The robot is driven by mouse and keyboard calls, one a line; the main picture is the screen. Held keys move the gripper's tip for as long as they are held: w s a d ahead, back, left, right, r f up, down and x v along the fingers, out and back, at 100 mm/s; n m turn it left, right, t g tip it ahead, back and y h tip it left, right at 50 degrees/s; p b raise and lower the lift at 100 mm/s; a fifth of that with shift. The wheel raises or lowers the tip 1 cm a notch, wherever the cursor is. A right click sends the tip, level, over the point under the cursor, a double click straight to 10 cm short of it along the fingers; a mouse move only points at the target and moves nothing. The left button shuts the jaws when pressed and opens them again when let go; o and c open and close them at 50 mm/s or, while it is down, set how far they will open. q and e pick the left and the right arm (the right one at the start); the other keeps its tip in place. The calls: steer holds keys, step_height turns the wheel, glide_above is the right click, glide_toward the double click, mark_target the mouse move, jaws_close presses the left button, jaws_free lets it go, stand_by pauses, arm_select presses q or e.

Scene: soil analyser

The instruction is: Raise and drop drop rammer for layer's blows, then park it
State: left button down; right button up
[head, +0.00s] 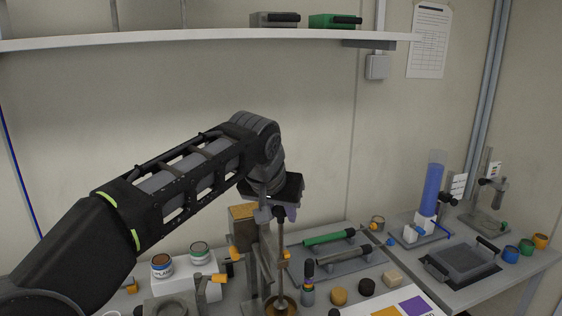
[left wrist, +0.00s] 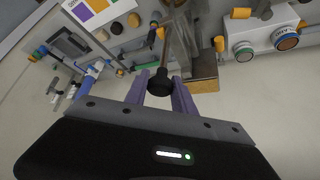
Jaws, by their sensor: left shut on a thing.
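My left gripper (head: 277,212) is above the bench, shut on the top of the drop rammer (head: 281,245). The rammer's thin dark rod hangs upright below the fingers, down to a round brass-coloured mould (head: 281,308) at the picture's lower edge. In the left wrist view the rammer's black knob (left wrist: 160,86) sits between the two purple fingertips of the gripper (left wrist: 160,95). The rod runs away from it beside a grey stand. The rammer's lower end is hard to make out. My right gripper is not in view.
A grey upright stand (head: 264,252) is close beside the rod. A tray (head: 345,263) with green and grey rammer-like tools lies right of it. Cans (head: 162,266) stand on a white block at left. Small pots (head: 338,296) stand at front. A wall shelf (head: 190,38) is above.

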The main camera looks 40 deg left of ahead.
arm_select(q)
steer(key=shift+r+p, duration=3.6)
steer(key=shift+r, duration=0.7)
steer(key=c, duration=1)
jaws_free()
steer(key=shift+f, duration=0.1)
steer(key=shift+o, duration=0.2)
step_height(320, 180, up, 3)
steer(key=shift+p, duration=1.2)
